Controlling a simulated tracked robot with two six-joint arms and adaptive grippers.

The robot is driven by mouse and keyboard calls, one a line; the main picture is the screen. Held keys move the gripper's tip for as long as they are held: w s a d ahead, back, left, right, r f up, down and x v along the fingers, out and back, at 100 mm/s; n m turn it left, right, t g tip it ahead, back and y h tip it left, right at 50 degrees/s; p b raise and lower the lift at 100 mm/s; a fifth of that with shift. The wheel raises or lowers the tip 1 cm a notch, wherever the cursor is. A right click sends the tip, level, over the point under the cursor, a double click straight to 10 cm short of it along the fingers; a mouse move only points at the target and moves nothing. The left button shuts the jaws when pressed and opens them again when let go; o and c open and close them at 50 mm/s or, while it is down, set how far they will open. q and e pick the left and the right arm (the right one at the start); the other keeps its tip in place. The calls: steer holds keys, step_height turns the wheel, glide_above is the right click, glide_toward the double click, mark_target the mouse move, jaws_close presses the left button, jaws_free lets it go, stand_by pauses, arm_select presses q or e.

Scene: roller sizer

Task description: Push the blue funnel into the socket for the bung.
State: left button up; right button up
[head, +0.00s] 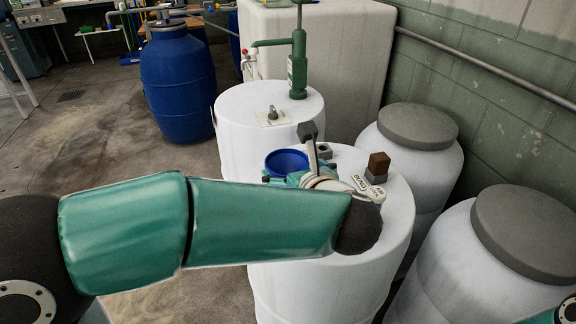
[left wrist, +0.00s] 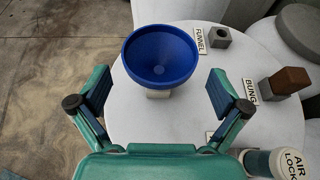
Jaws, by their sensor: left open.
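The blue funnel (head: 288,162) stands upright, wide mouth up, on the white drum top; in the left wrist view the funnel (left wrist: 160,55) has a pale block under it. My left gripper (left wrist: 160,92) is open, its fingers apart on the near left and right of the funnel, not closed on it. A brown block (left wrist: 290,79) sits on a grey socket by the BUNG label (left wrist: 250,90). A grey socket (left wrist: 220,37) with an empty hole stands by the FUNNEL label (left wrist: 200,39).
A second white drum with a green pump (head: 298,60) stands behind. Grey-lidded drums (head: 418,125) stand at right, a blue drum (head: 178,85) at back left.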

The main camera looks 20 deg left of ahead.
arm_select(q)
steer(key=v, duration=0.6)
steer(key=shift+s+d, duration=0.25)
steer(key=shift+s, duration=0.05)
steer(key=shift+r, duration=0.15)
